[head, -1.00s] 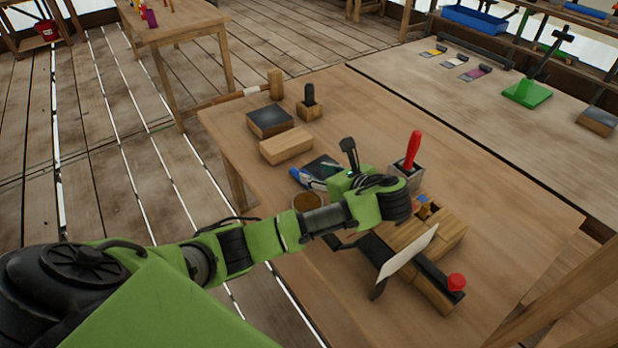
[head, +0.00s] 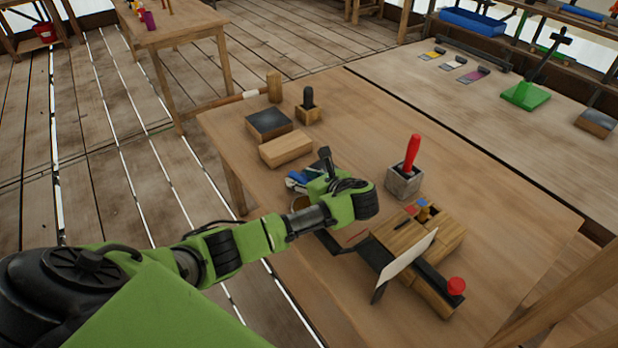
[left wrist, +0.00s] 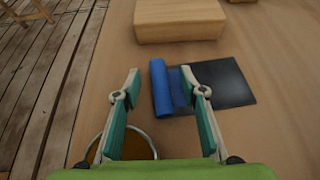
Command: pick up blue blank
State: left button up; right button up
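The blue blank (left wrist: 160,88) lies on the workbench at the left edge of a flat dark plate (left wrist: 232,82). It shows a rounded, roll-like left part and a second blue part to its right, partly behind a finger. In the head view, a bit of the blue (head: 297,179) shows beside my left gripper (head: 312,178), which hides the rest. In the left wrist view, my left gripper (left wrist: 160,76) is open, its fingers apart on either side of the blue blank and nothing held. I cannot tell how high the fingertips are. My right gripper is not in view.
A pale wooden block (head: 286,149) lies beyond the blank. A round container (left wrist: 128,142) sits below my left gripper. A grey holder (head: 404,181) with a red handle and a wooden fixture (head: 445,238) with a red knob stand to the right.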

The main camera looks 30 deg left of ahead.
pick_arm(q)
grip_shut()
jog(key=shift+r, duration=0.1)
